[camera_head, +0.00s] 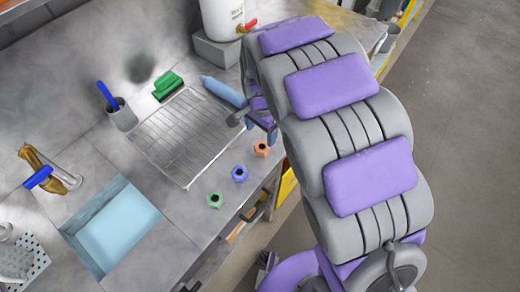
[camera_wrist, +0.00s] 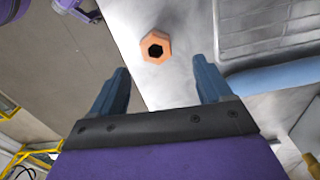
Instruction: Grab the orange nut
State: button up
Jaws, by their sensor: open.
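The orange nut (camera_head: 262,148) lies on the grey counter near its front edge, at the end of a row of nuts. In the wrist view the orange nut (camera_wrist: 155,46) shows its dark hole and lies beyond my fingertips, between their lines and apart from them. My gripper (camera_wrist: 162,75) is open and empty, with one blue finger on each side. In the head view my gripper (camera_head: 262,128) is partly hidden by my arm, above the counter edge close to the orange nut.
A blue nut (camera_head: 239,174) and a green nut (camera_head: 215,199) lie beside the orange one. A metal drain grid (camera_head: 180,135) and a blue bottle (camera_head: 223,91) lie behind. A sink (camera_head: 112,228) is at left. A white container (camera_head: 222,18) with a red tap stands at the back.

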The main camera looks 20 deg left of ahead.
aim_at(262, 146)
jog(key=f, duration=0.1)
jog(key=d+f, duration=0.1)
jog(key=f, duration=0.1)
jog(key=shift+s+f+b, duration=0.1)
jog(key=shift+f+b, duration=0.05)
jog(key=shift+b, duration=0.2)
jog(key=f, duration=0.2)
jog(key=a+f+b, duration=0.1)
jog(key=f, duration=0.1)
jog(key=shift+f, duration=0.35)
jog(key=shift+d, duration=0.1)
jog(key=shift+d+r, duration=0.1)
jog(key=shift+d, duration=0.15)
jog(key=c, duration=1.3)
